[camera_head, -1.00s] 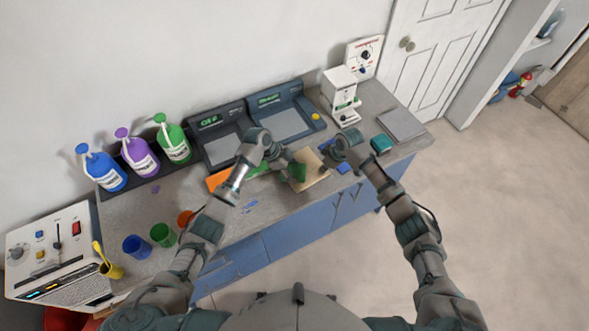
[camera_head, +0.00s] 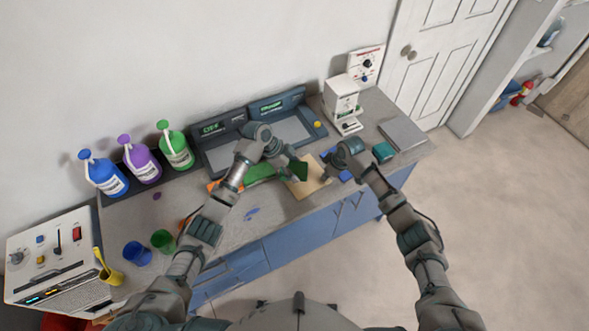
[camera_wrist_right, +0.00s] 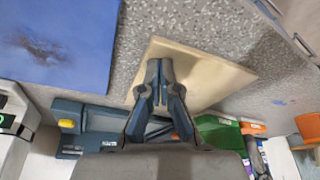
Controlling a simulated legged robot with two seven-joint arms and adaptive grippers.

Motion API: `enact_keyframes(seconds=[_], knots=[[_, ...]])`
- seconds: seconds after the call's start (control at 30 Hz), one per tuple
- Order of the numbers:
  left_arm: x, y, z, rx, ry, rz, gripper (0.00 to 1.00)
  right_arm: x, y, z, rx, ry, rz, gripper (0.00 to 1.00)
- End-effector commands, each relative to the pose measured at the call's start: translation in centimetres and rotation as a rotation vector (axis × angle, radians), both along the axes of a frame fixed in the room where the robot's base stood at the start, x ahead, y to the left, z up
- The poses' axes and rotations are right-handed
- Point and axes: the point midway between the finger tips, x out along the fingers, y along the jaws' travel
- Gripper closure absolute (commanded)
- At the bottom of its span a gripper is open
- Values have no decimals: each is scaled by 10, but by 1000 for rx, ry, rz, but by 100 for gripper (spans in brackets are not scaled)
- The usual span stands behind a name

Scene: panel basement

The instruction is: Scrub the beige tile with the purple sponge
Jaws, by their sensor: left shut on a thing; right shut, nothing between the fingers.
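The beige tile (camera_head: 312,183) lies on the counter in front of me, and it fills the middle of the right wrist view (camera_wrist_right: 208,75). My left gripper (camera_head: 291,165) is shut on a dark green block (camera_head: 298,171), held over the tile's left part; I cannot tell whether they touch. My right gripper (camera_head: 329,160) is shut and empty beside the tile's upper right; in the right wrist view its closed fingers (camera_wrist_right: 160,92) show over the tile. I see no clearly purple sponge.
A blue tile with a dark stain (camera_wrist_right: 55,45) lies beside the beige one. Green (camera_head: 260,173) and orange pieces lie to the left. Two dark scales (camera_head: 285,132) stand behind. Bottles (camera_head: 140,163) and cups (camera_head: 137,253) stand at left; a teal block (camera_head: 383,152) is at right.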

Motion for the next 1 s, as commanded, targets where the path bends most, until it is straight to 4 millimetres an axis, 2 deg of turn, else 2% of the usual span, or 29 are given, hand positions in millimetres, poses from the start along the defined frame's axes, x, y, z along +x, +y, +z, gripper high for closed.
enact_keyframes(seconds=[0.17,0.8,1.0], knots=[[0,0,7,0,-1,0,78,0,0,7,0,0,0,100],[1,0,65,0,-5,-1,78,0,0,57,0,0,0,100],[1,0,69,0,-5,-1,78,0,0,61,0,0,0,100]])
